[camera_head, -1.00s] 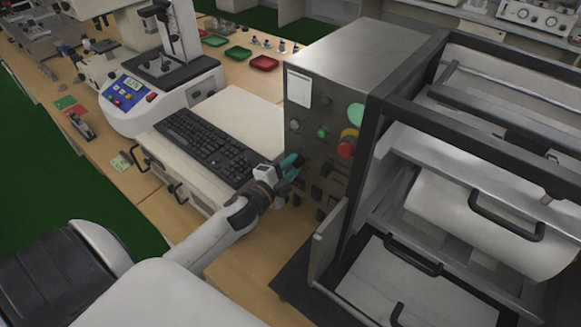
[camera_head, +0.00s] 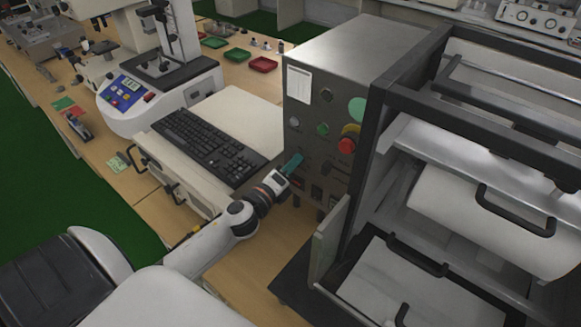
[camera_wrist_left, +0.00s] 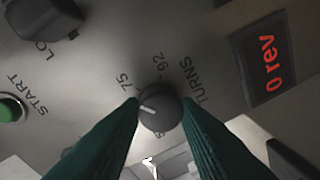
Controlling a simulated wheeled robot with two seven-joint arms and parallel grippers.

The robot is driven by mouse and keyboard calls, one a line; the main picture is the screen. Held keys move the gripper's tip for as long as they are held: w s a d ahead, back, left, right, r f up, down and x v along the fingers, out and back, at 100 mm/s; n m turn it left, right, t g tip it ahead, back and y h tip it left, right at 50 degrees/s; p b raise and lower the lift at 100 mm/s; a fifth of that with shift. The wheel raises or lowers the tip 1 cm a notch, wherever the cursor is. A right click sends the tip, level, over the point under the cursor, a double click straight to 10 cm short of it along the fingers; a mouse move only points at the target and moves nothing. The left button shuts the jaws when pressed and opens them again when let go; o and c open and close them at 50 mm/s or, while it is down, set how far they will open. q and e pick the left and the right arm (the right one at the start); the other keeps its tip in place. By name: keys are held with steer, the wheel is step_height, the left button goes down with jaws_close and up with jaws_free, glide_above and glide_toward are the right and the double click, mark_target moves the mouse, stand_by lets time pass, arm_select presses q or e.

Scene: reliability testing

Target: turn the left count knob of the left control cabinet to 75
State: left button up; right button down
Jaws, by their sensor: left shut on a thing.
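The left control cabinet (camera_head: 312,150) is a grey metal box with buttons and knobs on its front. My left gripper (camera_head: 292,164) is at the lower left of that front. In the left wrist view its two teal fingers (camera_wrist_left: 160,104) are shut on a round dark count knob (camera_wrist_left: 160,112), one on each side. The knob's white mark points left and slightly up, toward the side with the printed "75" (camera_wrist_left: 122,81). A "92" and the word "TURNS" are printed further round. Another label at lower left is partly hidden by a finger. My right gripper is not in view.
A red display (camera_wrist_left: 270,62) reads "0 rev". A green START button (camera_wrist_left: 11,108) and another dark knob (camera_wrist_left: 45,18) are near. A red button (camera_head: 346,145) sits above my gripper. A keyboard (camera_head: 205,146) lies left; an open-framed machine (camera_head: 400,110) stands right.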

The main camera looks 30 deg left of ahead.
arm_select(q)
steer(key=shift+m, duration=0.5)
steer(key=o, duration=1)
steer(key=shift+c, duration=0.2)
steer(key=s+b, duration=0.3)
steer(key=s, duration=0.9)
steer(key=shift+b, duration=0.4)
steer(key=shift+d, duration=0.1)
